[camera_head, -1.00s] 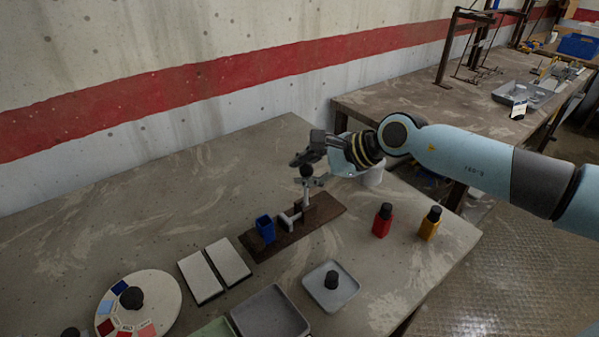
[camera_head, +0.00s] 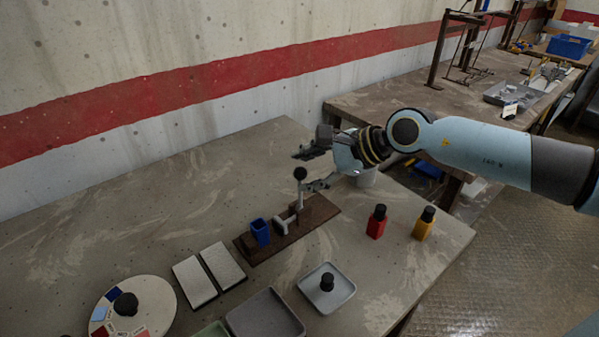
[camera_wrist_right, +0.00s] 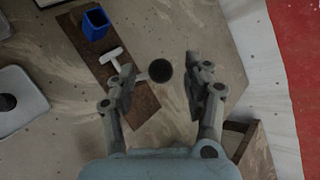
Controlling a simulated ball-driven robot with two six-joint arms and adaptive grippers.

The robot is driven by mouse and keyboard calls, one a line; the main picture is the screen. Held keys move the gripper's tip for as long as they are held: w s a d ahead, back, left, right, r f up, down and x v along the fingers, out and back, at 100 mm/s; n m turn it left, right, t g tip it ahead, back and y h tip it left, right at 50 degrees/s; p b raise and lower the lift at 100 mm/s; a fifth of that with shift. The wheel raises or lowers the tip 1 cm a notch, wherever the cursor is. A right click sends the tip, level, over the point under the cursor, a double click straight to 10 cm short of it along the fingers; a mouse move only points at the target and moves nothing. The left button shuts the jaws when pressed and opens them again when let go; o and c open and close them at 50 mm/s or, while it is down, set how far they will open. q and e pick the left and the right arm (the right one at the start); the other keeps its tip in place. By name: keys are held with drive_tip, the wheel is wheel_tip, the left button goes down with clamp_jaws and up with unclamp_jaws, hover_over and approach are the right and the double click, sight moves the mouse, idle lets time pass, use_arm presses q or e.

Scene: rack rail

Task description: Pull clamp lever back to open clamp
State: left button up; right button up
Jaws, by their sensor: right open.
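The clamp lever stands upright with a round black knob (camera_head: 300,173) on top. In the right wrist view the knob (camera_wrist_right: 160,71) appears between the fingertips, with no visible contact. The pale clamp body (camera_head: 283,224) sits on a dark brown board (camera_head: 321,211), beside a blue square cup (camera_head: 260,232). The board also shows in the right wrist view (camera_wrist_right: 140,105). My right gripper (camera_head: 313,168) is open and empty, just right of the knob in the head view; its fingers also show in the right wrist view (camera_wrist_right: 160,82). My left gripper is out of view.
A red bottle (camera_head: 376,224) and a yellow bottle (camera_head: 424,225) stand right of the board. A grey dish (camera_head: 343,298) with a black-knobbed piece, two pale plates (camera_head: 222,264) and a round dial (camera_head: 155,290) lie in front. The table's left back area is clear.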

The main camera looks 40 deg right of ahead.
drive_tip(key=v, duration=0.4)
drive_tip(key=shift+d+f, duration=0.1)
drive_tip(key=shift+f, duration=0.05)
drive_tip(key=shift+s+r, duration=0.3)
drive_tip(key=shift+r, duration=0.05)
